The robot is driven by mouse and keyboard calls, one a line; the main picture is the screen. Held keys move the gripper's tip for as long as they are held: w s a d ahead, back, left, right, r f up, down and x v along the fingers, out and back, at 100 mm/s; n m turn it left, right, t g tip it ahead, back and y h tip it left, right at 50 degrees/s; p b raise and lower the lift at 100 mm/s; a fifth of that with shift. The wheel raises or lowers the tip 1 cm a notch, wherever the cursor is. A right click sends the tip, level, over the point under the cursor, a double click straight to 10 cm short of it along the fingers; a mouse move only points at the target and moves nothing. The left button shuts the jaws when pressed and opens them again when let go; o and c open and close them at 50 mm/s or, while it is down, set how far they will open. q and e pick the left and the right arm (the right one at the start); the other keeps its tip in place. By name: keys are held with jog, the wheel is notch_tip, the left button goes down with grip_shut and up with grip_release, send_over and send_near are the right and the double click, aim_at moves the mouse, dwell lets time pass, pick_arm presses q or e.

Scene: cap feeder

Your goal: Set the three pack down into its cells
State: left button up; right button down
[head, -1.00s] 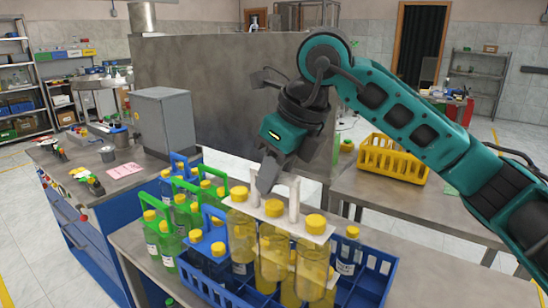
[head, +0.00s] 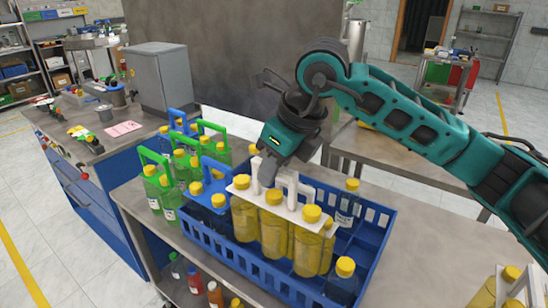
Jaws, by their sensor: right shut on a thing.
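The three pack (head: 273,225) has a white carrier with an upright handle and tall yellow bottles with yellow caps. My right gripper (head: 269,176) is shut on its white handle from above. The pack is upright over the middle of the blue crate (head: 373,245), with its bottles low among the cells. I cannot tell whether the bottle bottoms touch the crate floor. More yellow bottles show partly behind the front ones. My left gripper is not in view.
A blue-handled pack (head: 208,180) stands at the crate's left end. Dark bottles with yellow caps (head: 343,284) stand at its right. Green-handled packs (head: 158,190) stand left of the crate. Another yellow pack (head: 497,292) is at bottom right. Bare table lies right of the crate.

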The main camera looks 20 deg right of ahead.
aim_at(274, 201)
jog(key=shift+f+b, duration=1.05)
jog(key=shift+f, duration=0.9)
notch_tip(274, 201, down, 3)
jog(key=b, duration=0.3)
jog(key=shift+f, duration=0.25)
jog(key=shift+b, duration=0.3)
